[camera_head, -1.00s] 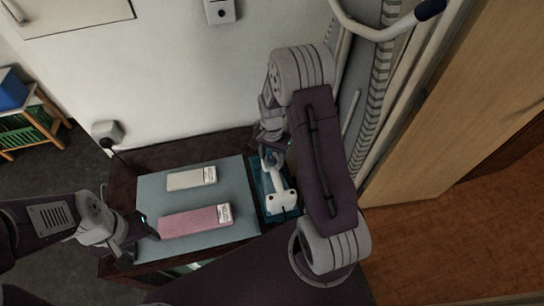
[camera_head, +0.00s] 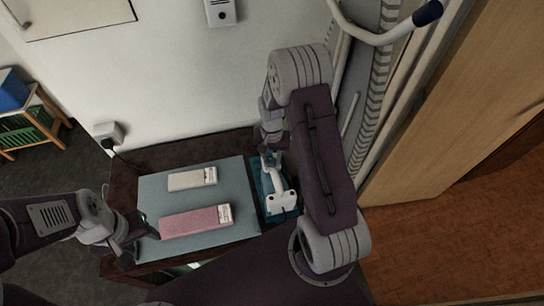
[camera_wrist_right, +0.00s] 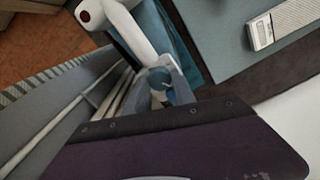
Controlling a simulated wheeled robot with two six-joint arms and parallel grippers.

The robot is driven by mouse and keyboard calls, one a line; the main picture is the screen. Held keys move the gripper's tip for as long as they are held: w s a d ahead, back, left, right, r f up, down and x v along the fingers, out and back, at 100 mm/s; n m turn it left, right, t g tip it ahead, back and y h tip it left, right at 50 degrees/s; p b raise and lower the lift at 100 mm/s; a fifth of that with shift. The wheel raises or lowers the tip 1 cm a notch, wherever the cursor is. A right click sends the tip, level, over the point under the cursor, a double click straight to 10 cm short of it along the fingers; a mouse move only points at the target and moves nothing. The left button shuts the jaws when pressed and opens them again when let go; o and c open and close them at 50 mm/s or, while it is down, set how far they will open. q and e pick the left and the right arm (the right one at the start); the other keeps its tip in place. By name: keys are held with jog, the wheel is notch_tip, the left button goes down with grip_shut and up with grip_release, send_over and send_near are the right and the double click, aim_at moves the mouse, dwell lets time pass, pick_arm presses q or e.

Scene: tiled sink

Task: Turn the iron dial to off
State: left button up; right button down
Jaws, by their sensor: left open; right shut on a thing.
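The white iron (camera_head: 281,200) rests on a teal base (camera_head: 265,184) at the right end of the table. It also shows at the top of the right wrist view (camera_wrist_right: 131,28). A round blue-grey dial (camera_wrist_right: 158,77) is at the iron's near end in that view. My right gripper (camera_head: 271,155) is at the iron's far end in the head view; in the wrist view its fingers (camera_wrist_right: 160,93) are shut around the dial. My left gripper (camera_head: 146,236) is open and empty beside the left edge of the board. The dial's markings are too small to read.
The dark table (camera_head: 125,185) stands against a white wall. A rack with white rails (camera_head: 385,90) is close to my right arm.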

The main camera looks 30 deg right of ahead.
aim_at(272, 160)
jog(key=n+p, duration=0.1)
jog(key=n, duration=0.4)
jog(key=shift+w+r+n, duration=0.1)
jog(key=shift+n, duration=0.2)
jog(key=n, duration=0.5)
jog(key=shift+n+p, duration=0.3)
jog(key=shift+p, duration=0.1)
jog(key=c, duration=1)
grip_release()
jog(key=shift+c, duration=0.2)
notch_tip(272, 160, up, 9)
